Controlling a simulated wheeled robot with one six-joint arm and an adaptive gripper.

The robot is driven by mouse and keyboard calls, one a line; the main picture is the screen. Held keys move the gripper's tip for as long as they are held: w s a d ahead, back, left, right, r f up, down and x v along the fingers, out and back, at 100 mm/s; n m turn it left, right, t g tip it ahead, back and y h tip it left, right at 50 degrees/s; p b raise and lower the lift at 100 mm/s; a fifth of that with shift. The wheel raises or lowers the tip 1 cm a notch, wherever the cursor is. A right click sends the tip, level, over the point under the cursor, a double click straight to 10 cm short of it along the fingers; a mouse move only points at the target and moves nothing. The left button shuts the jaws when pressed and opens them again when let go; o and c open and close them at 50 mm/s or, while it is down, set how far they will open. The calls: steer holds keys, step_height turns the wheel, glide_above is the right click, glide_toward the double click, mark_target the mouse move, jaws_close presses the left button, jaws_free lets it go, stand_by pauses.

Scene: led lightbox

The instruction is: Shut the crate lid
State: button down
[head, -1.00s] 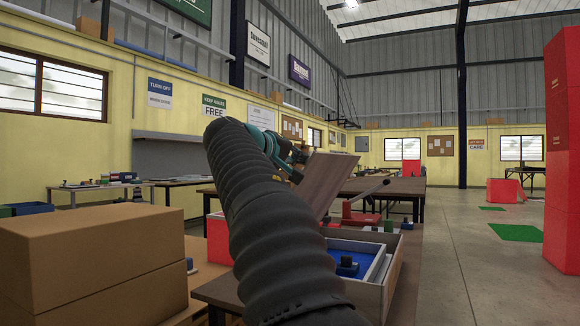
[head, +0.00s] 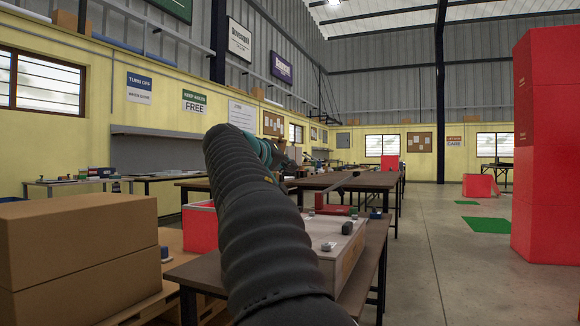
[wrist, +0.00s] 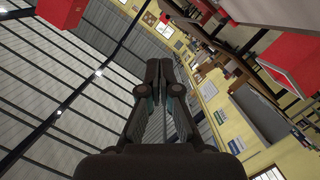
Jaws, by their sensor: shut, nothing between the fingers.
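The wooden crate (head: 346,256) stands on a brown table to the right of my arm in the head view. The brown lid no longer stands up above it. A pale surface (head: 322,232) shows at the crate's top; I cannot tell whether this is the lid lying flat. My arm hides the crate's left part. My gripper (wrist: 158,65) is shut and empty in the wrist view, its fingertips together and touching nothing. In the head view it is small and partly hidden beyond the arm, above and behind the crate.
Large cardboard boxes (head: 75,250) stand at the left, with a red bin (head: 200,228) beside my arm. A red fixture with a lever (head: 335,210) is behind the crate. Tall red blocks (head: 545,150) stand at the right. The floor between is clear.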

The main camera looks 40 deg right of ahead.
steer(key=s+a+r+p, duration=0.3)
steer(key=a+r, duration=0.3)
steer(key=a, duration=0.2)
steer(key=shift+s+a+r, duration=0.2)
steer(key=shift+s+a, duration=0.15)
steer(key=shift+s, duration=0.3)
